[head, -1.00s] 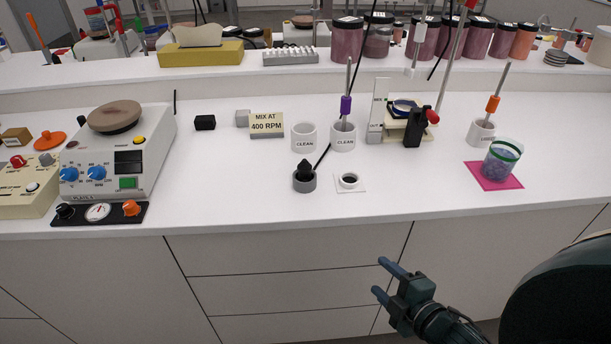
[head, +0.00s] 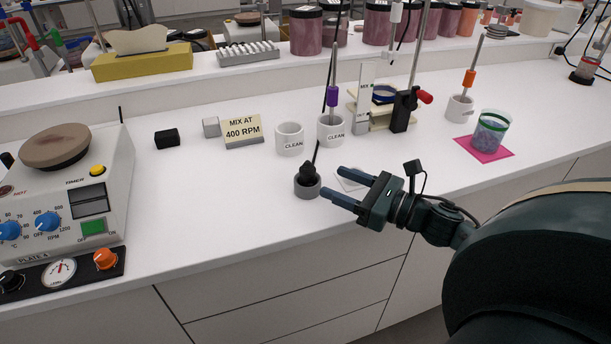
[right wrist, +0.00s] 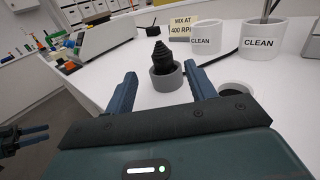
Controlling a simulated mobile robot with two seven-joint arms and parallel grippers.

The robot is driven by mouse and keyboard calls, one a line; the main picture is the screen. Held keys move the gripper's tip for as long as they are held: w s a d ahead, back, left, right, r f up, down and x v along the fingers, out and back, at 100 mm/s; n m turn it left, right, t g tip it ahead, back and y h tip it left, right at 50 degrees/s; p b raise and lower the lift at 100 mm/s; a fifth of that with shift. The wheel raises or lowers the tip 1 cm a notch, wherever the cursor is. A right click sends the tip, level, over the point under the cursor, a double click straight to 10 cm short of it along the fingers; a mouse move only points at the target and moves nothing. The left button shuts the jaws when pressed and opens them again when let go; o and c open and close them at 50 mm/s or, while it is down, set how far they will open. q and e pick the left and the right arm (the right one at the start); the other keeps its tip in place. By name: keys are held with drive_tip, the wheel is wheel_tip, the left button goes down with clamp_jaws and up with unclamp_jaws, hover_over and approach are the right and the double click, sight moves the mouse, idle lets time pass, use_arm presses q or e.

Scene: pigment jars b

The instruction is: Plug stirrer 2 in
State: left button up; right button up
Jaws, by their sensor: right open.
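A black ribbed plug (head: 307,172) stands upright in a grey round holder (head: 307,190) near the bench's front edge, with a black cable rising behind it. My right gripper (head: 334,181) is open and empty, just right of the holder, fingers pointing towards it. In the right wrist view the plug (right wrist: 160,53) and holder (right wrist: 167,80) appear beyond and between the fingertips. A white plate with a round socket (head: 350,177) is partly hidden behind my right gripper; its dark opening shows in the right wrist view (right wrist: 237,92). My left gripper (right wrist: 38,132) shows at that view's left edge, its opening unclear.
Two white CLEAN cups (head: 290,139) stand behind the holder, one with a purple-collared rod. A small stand with a black clamp (head: 403,110) is behind right. A pink mat (head: 465,146) carries a jar. A hotplate (head: 75,190) fills the left. Bench between hotplate and holder is clear.

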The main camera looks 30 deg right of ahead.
sight(315, 172)
drive_tip(key=shift+p+x, duration=0.55)
drive_tip(key=shift+x, duration=3.6)
drive_tip(key=shift+d, duration=0.1)
drive_tip(key=c, duration=1)
